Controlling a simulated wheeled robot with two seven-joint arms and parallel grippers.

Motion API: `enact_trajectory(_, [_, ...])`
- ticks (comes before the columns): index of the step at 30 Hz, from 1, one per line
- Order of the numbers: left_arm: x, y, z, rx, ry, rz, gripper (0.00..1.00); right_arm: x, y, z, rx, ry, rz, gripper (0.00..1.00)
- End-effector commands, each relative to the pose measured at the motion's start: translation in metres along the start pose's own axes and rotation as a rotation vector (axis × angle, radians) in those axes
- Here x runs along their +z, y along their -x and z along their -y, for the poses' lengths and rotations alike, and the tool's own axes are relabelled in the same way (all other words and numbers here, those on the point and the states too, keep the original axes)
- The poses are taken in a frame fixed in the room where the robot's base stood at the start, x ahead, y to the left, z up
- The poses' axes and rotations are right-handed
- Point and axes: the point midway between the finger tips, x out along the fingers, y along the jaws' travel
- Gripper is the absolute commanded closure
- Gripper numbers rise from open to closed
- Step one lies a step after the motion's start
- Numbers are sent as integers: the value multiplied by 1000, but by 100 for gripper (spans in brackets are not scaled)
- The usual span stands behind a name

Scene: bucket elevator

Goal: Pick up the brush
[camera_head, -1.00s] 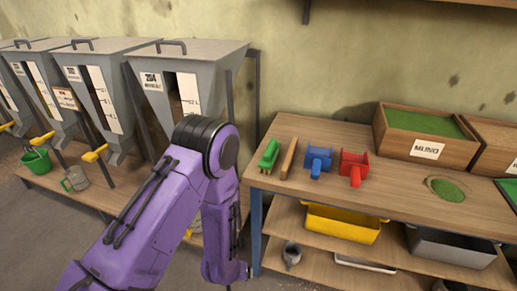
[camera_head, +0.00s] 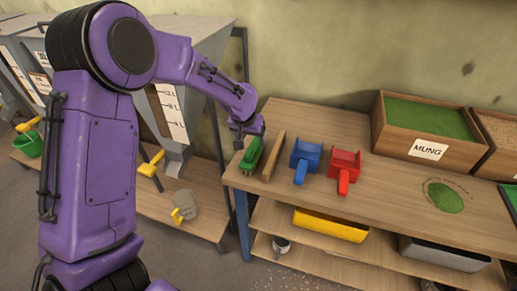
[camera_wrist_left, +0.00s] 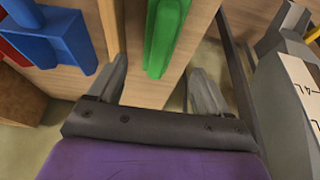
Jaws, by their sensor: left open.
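The green brush (camera_head: 250,155) lies at the left end of the wooden table, with its length running front to back. In the left wrist view the brush (camera_wrist_left: 164,38) shows as a green bar. My left gripper (camera_head: 243,140) is over the back end of the brush; its fingertips are hard to make out in the head view. In the left wrist view the two fingers of the gripper (camera_wrist_left: 161,82) are apart, with the near end of the brush in line with the gap between them. The jaws hold nothing. My right gripper is out of view.
A wooden stick (camera_head: 273,157) lies just right of the brush. A blue scoop (camera_head: 305,160) and a red scoop (camera_head: 343,170) follow further right. The wooden box labelled MUNG (camera_head: 428,128) stands at the back. A grey hopper (camera_head: 190,110) stands left of the table.

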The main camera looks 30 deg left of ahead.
Motion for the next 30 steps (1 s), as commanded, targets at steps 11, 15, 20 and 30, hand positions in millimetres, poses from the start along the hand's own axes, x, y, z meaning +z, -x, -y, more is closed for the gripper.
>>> enact_trajectory(11, [-2, -64, -4, -1, -2, 10, 21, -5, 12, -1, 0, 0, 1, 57])
enact_trajectory(15, [-2, -82, -4, -1, -1, 7, 21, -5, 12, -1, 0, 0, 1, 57])
enact_trajectory(20, [-3, -84, -4, -1, -1, 5, 21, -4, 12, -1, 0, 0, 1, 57])
enact_trajectory(30, [-2, -84, -4, -1, -1, 6, 76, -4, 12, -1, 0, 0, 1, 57])
